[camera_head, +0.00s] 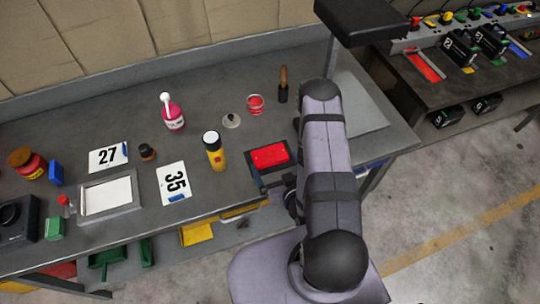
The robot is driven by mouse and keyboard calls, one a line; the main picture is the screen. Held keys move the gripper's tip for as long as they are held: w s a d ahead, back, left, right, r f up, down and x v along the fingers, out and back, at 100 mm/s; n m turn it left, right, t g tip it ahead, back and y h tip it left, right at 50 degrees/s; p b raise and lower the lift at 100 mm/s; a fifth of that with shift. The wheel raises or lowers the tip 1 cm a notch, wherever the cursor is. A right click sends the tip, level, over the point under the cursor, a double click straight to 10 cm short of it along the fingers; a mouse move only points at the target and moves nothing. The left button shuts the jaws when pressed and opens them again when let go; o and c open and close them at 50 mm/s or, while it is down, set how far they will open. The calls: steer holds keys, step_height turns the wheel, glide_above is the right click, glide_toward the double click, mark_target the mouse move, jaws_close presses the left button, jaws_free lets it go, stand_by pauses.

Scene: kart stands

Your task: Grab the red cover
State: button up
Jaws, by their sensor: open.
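A flat red piece (269,155), which looks like the red cover, lies in a shallow dark tray (287,147) near the front edge of the grey workbench, left of my arm. My gripper (272,187) is just in front of the tray, by the bench's front edge, apart from the red piece. It is partly hidden by my arm links, and it is open and holds nothing that I can see. A small red-rimmed round container (256,103) stands farther back on the bench.
A yellow bottle with a white cap (214,150) stands left of the tray. A pink bottle (173,117), a clear round lid (231,121) and a wooden-handled brush (283,85) stand behind. Number cards (173,183) lie left. The bench's middle is fairly clear.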

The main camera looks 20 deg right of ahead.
mark_target(271, 157)
steer(key=shift+b+x, duration=0.3)
steer(key=shift+x, duration=1.8)
steer(key=c, duration=0.8)
steer(key=shift+r, duration=0.25)
steer(key=shift+r+b, duration=0.3)
steer(key=shift+r, duration=0.45)
step_height(271, 157, up, 6)
steer(key=shift+r+p, duration=0.1)
steer(key=shift+p, duration=1.05)
steer(key=shift+r+p, duration=0.95)
steer(key=shift+p, duration=0.05)
